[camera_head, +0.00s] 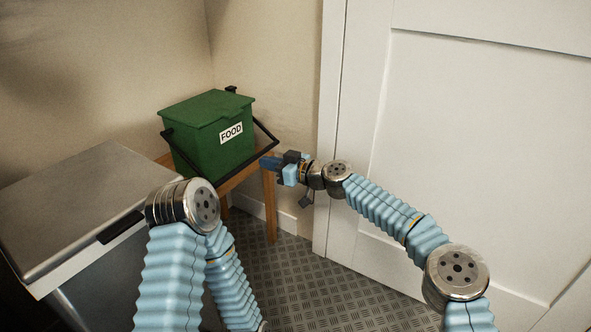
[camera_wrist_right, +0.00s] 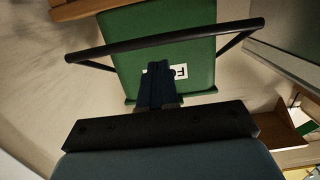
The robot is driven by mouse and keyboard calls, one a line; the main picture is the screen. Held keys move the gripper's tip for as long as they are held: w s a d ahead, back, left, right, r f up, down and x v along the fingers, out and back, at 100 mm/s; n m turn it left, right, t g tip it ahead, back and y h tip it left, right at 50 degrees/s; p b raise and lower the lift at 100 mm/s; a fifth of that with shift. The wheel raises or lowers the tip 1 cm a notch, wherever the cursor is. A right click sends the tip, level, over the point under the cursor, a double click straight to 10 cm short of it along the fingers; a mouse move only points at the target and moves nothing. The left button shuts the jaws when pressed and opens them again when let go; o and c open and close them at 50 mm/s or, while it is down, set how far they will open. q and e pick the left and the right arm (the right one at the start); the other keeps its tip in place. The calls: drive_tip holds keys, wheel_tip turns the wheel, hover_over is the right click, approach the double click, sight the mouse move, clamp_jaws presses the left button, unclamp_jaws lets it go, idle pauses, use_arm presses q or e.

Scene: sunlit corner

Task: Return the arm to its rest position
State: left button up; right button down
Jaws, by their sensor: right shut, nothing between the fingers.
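My right gripper (camera_head: 269,163) is shut and empty, at the end of my right arm, which reaches in from the right. Its closed fingers also show in the right wrist view (camera_wrist_right: 158,85). They point at the front of a green bin (camera_head: 212,135) labelled FOOD, which also fills the top of the right wrist view (camera_wrist_right: 163,18). The fingertips are close to the bin's black handle (camera_wrist_right: 165,40); I cannot tell whether they touch it. The bin's lid is closed. My left arm bends down at the lower left, and its gripper is out of view.
The bin stands on a wooden stool (camera_head: 269,205) in the corner. A metal-topped cabinet (camera_head: 80,200) with a dark handle is at the left. A white panelled door (camera_head: 480,130) stands behind my right arm. The patterned floor (camera_head: 310,290) between my arms is clear.

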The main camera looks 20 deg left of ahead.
drive_tip(key=v, duration=1)
drive_tip(key=s+d+f+m+g+h, duration=0.1)
drive_tip(key=s+d+f+m+h, duration=0.15)
drive_tip(key=f, duration=0.55)
drive_tip(key=s+d+f+m+h, duration=0.1)
drive_tip(key=s+f, duration=0.3)
drive_tip(key=f, duration=0.3)
drive_tip(key=s+d+f+m+g+h, duration=0.15)
drive_tip(key=s+f, duration=0.25)
drive_tip(key=f, duration=0.4)
drive_tip(key=s+d+f+m+h, duration=0.5)
drive_tip(key=s+d+f+m, duration=0.3)
drive_tip(key=s+d+f, duration=0.85)
drive_tip(key=s+d+r+m+g+h+p, duration=0.15)
drive_tip(key=s+d+m, duration=0.35)
drive_tip(key=d, duration=0.5)
wheel_tip(320, 180, up, 13)
drive_tip(key=a+n+p, duration=0.1)
drive_tip(key=p, duration=1.3)
drive_tip(key=shift+s+a+r, duration=0.15)
drive_tip(key=shift+s+r, duration=0.05)
drive_tip(key=shift+s, duration=0.25)
